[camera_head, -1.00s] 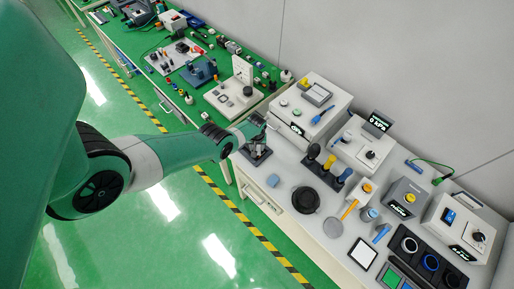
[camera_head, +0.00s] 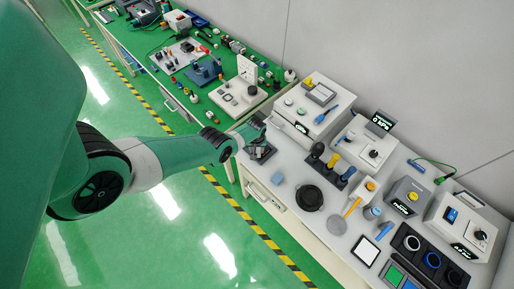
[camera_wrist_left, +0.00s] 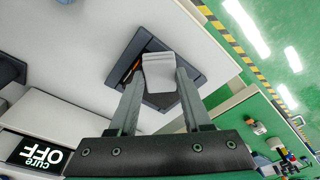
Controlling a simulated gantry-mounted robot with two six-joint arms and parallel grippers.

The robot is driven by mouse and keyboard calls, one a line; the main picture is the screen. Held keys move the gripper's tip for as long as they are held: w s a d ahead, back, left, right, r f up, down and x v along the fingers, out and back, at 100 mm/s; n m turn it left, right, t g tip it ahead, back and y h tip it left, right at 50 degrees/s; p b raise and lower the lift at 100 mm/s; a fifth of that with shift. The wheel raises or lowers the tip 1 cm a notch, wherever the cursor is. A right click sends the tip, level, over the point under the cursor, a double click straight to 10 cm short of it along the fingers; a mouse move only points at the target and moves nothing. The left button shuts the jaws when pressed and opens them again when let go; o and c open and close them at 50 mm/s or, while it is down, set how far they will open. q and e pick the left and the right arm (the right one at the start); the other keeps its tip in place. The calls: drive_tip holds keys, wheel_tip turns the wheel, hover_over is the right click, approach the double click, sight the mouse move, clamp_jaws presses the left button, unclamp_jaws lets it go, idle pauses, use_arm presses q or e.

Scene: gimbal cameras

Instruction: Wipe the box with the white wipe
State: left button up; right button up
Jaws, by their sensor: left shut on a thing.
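My left gripper (camera_head: 258,132) reaches in from the left, over a dark square holder (camera_head: 264,153) at the near left end of the white bench. In the left wrist view the left gripper (camera_wrist_left: 158,82) is shut on a pale, light-grey to white piece, which looks like the white wipe (camera_wrist_left: 158,70). The dark holder (camera_wrist_left: 191,57) surrounds this piece, and an orange bit shows at its left side. I cannot tell whether the wipe touches the holder. A white box (camera_head: 341,98) with a small display stands behind. Which box the task means is unclear. My right gripper is not in view.
Knobbed handles (camera_head: 332,161), control boxes (camera_head: 410,196) and a black panel (camera_head: 430,258) crowd the right. A green bench (camera_head: 207,104) with many parts lies at the back left.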

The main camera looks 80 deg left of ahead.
use_arm(q)
drive_tip(key=r, duration=0.1)
drive_tip(key=r+p, duration=0.2)
drive_tip(key=r, duration=0.1)
drive_tip(key=shift+w+a, duration=0.35)
drive_tip(key=shift+w, duration=0.05)
drive_tip(key=shift+s+d+r+p, duration=0.1)
drive_tip(key=shift+s+r+p, duration=0.05)
drive_tip(key=shift+r+p, duration=0.6)
wheel_tip(320, 180, up, 3)
drive_tip(key=p, duration=0.3)
drive_tip(key=shift+f, duration=0.2)
drive_tip(key=shift+s, duration=0.1)
